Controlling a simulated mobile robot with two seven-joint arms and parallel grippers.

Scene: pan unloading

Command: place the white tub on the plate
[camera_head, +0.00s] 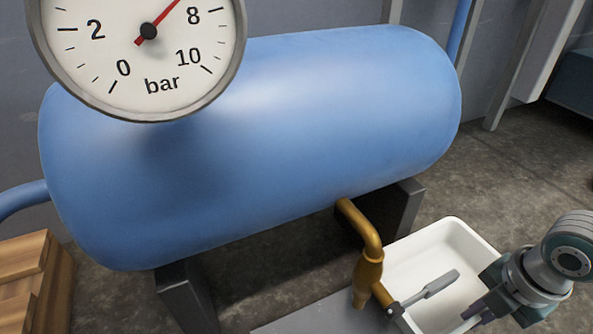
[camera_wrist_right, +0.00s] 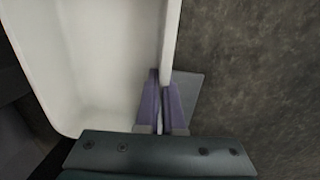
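The white tub (camera_head: 478,238) is at the lower right of the head view, below and beside the valve's outlet. My right gripper (camera_head: 476,310) is at the tub's near right side. In the right wrist view the purple fingers (camera_wrist_right: 162,95) stand either side of the tub's wall (camera_wrist_right: 170,38), close against it, and look shut on it. A flat grey plate (camera_head: 310,315) lies on the floor left of the tub; a grey plate corner (camera_wrist_right: 188,92) also shows past the tub's wall in the wrist view. Whether the tub touches it I cannot tell. My left gripper is out of view.
A blue tank (camera_head: 260,140) on dark supports (camera_head: 187,296) fills the middle. A pressure gauge (camera_head: 140,65) is at upper left. A brass pipe and valve (camera_head: 368,270) with a grey lever (camera_head: 432,285) reach over the tub. Wooden boards (camera_head: 30,280) are at lower left.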

